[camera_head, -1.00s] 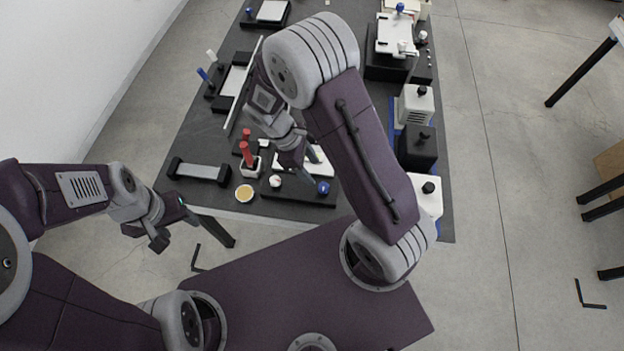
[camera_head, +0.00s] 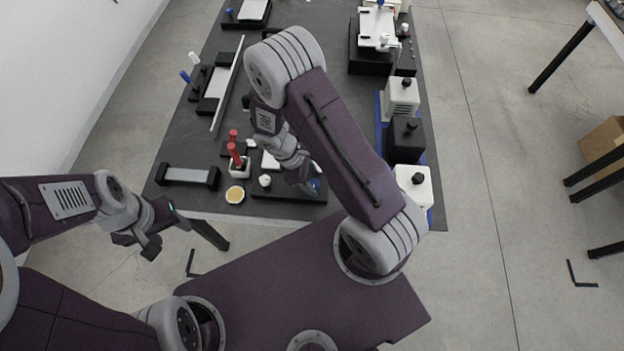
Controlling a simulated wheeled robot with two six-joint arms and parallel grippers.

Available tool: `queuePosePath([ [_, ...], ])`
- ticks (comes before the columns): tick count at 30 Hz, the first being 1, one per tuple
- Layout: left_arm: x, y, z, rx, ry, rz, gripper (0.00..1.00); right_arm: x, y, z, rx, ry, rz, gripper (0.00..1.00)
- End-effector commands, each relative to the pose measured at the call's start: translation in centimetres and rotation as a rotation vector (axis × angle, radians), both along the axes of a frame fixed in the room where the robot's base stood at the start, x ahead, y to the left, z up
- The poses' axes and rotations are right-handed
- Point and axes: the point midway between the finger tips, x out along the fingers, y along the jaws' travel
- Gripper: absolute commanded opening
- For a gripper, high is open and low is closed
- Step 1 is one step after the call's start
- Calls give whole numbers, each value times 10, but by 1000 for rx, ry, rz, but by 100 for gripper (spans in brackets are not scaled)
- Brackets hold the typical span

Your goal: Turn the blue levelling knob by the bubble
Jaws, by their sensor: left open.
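A blue knob (camera_head: 314,185) sits at the right end of a black base (camera_head: 285,195) near the table's front edge. It is partly hidden by my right gripper (camera_head: 308,188), which points down beside it; I cannot tell whether they touch. The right jaws are too small and hidden to read. A white round knob (camera_head: 265,181) is at the left end of the same base, and a white plate (camera_head: 270,161) lies behind it, partly covered by my arm. No bubble can be made out. My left gripper (camera_head: 137,241) is open and empty, off the table's front left.
Left of the base are a yellow-topped round dish (camera_head: 235,194), a white holder with red handles (camera_head: 238,166) and a grey bar with black ends (camera_head: 188,176). White and black boxes (camera_head: 405,140) line the right edge. Another fixture (camera_head: 376,40) stands at the back.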

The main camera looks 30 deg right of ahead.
Motion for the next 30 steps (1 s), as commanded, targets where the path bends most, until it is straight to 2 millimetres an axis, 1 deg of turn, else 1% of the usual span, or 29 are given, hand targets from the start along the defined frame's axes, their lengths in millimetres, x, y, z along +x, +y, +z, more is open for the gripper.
queuePosePath([
  [1,0,0,0,0,0,0,54,0,0,0,0,0,0,34],
  [2,0,0,0,0,0,0,54,0,0,0,0,0,0,26],
  [3,0,0,0,0,0,0,54,0,0,0,0,0,0,15],
  [5,0,0,0,0,0,0,54,0,0,0,0,0,0,0],
  [11,0,0,1,0,0,0,54,0,0,1,0,0,-9,0],
  [17,0,0,5,0,0,0,54,0,-1,1,0,1,-76,0],
  [23,0,0,11,0,0,0,54,1,-2,2,0,1,-223,0],
  [30,0,0,18,0,0,0,54,2,-3,2,-1,2,-450,0],
])
